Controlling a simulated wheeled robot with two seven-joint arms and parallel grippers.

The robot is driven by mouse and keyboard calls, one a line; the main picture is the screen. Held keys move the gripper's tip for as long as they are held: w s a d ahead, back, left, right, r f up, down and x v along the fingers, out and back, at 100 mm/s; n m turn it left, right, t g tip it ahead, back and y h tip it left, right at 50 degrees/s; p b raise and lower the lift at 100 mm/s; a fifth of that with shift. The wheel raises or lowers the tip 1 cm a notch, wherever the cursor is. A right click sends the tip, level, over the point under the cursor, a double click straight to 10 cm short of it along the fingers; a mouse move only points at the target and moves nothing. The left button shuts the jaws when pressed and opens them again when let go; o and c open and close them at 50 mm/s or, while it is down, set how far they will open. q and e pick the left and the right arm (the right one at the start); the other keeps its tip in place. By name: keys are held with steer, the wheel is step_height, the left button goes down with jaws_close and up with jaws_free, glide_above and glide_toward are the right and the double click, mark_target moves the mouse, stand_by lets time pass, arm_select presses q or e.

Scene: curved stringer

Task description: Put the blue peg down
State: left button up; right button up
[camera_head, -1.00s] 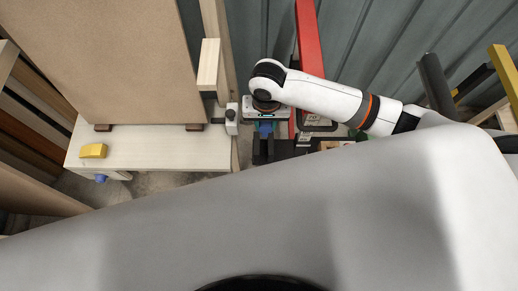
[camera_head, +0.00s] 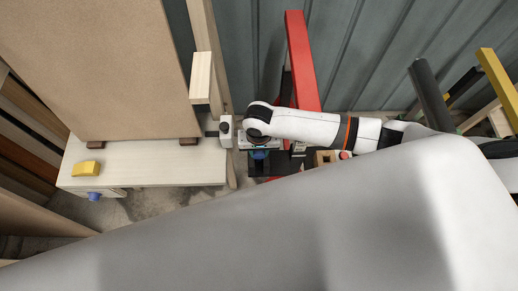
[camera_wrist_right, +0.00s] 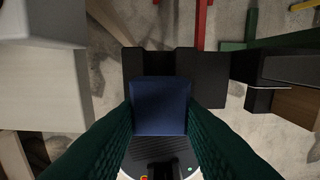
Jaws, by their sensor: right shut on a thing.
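The blue peg (camera_wrist_right: 160,104) shows in the right wrist view as a dark blue block between the two dark green fingers of my right gripper (camera_wrist_right: 160,122). The fingers are shut on its sides. In the head view a bit of the peg (camera_head: 259,154) shows just below my right wrist, right of the pale workbench. A black piece (camera_wrist_right: 145,62) with raised parts lies behind and under the peg in the right wrist view. I cannot tell whether the peg touches it. My left gripper is not in view.
The pale workbench (camera_head: 150,173) carries a large brown board (camera_head: 95,60) and a yellow block (camera_head: 86,168). A blue knob (camera_head: 95,196) sits under its edge. A white clamp (camera_head: 226,130) is close to my right wrist. A red beam (camera_head: 302,60) stands behind my arm.

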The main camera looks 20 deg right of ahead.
steer(key=shift+f, duration=0.1)
steer(key=shift+f, duration=0.25)
steer(key=o, duration=1)
steer(key=shift+c, duration=0.2)
step_height(320, 180, up, 13)
steer(key=p, duration=0.1)
steer(key=shift+f, duration=0.15)
